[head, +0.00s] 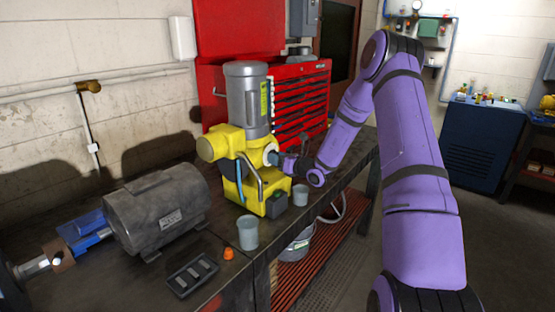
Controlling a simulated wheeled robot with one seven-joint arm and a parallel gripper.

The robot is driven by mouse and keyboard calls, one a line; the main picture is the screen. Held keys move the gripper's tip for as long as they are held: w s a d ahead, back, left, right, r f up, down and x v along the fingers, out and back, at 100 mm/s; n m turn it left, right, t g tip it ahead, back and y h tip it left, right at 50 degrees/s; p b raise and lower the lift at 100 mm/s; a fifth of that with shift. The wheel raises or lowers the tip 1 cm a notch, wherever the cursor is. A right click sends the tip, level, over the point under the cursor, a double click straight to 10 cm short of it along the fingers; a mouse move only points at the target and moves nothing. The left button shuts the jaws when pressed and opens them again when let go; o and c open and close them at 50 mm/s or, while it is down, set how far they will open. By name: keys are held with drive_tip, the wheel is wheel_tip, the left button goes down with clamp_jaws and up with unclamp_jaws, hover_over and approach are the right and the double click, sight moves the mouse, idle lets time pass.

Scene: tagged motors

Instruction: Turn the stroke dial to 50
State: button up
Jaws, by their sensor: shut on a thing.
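A yellow pump (227,145) with a grey motor (248,100) upright on top stands on the workbench. The stroke dial (269,151) is a pale round part on the side of the pump facing my arm. My gripper (276,158) is at the dial, reaching in from the right, and is shut on it. The fingers are small and dark here and cover part of the dial. The dial's scale and its setting are too small to read.
A grey motor (157,208) lies at the left of the dark bench (215,255). Two grey cups (248,232) (300,195), an orange cap (228,254) and a black tray (192,275) are near the front. A red tool chest (300,105) stands behind the pump.

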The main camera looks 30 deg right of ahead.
drive_tip(key=shift+m, duration=1.1)
drive_tip(key=o, duration=0.9)
drive_tip(key=shift+s, duration=0.1)
drive_tip(key=v, duration=1)
drive_tip(key=shift+s+d, duration=0.15)
drive_tip(key=shift+s, duration=0.2)
